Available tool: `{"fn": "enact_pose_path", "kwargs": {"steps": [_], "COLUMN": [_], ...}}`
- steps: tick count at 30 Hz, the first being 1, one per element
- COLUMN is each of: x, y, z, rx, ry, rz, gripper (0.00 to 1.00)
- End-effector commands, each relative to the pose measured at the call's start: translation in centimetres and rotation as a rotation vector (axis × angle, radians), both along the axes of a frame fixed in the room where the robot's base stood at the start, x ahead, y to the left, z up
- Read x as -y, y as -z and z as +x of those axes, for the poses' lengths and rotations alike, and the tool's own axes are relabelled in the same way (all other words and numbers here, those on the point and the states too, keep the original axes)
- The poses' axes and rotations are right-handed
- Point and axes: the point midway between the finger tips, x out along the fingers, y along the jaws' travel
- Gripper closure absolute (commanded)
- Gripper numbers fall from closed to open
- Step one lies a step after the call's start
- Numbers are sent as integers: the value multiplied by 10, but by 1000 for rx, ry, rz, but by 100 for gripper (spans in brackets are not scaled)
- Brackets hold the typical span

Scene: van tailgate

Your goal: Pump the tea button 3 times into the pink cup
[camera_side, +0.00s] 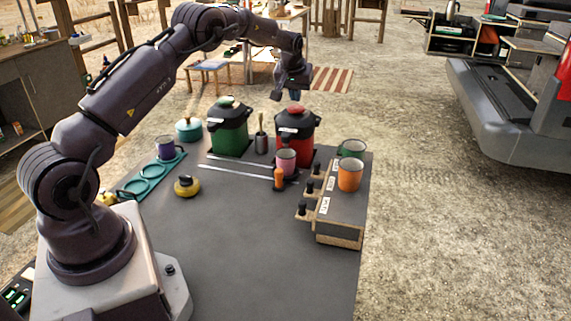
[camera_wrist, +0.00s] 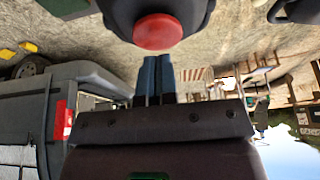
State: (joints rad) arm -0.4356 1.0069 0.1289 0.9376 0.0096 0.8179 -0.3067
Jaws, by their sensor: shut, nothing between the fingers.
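A red pot with a black lid and a red top button (camera_side: 295,109) stands at the back of the grey table. The pink cup (camera_side: 286,161) stands upright just in front of it. I cannot read which pot is tea. My gripper (camera_side: 294,95) is above the red pot, apparently apart from its button. In the wrist view my blue fingers (camera_wrist: 158,76) are shut and empty, near a round red button (camera_wrist: 158,32) on a dark lid. The pink cup is not visible there.
Orange (camera_side: 350,176) and green (camera_side: 351,149) cups stand on a box at the right. A purple cup (camera_side: 166,148) sits on a teal holder at the left. A utensil pot (camera_side: 261,143) stands between the pots. The front of the table is clear.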

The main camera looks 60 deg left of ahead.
Motion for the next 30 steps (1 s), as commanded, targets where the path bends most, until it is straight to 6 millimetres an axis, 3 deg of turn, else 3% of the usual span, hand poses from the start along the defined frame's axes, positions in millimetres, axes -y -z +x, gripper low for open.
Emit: {"fn": "enact_pose_path", "kwargs": {"steps": [8,30], "x": [0,0], "y": [1,27], "z": [0,0], "rx": [0,-1], "ry": [0,0], "rz": [0,-1], "gripper": [100,100]}}
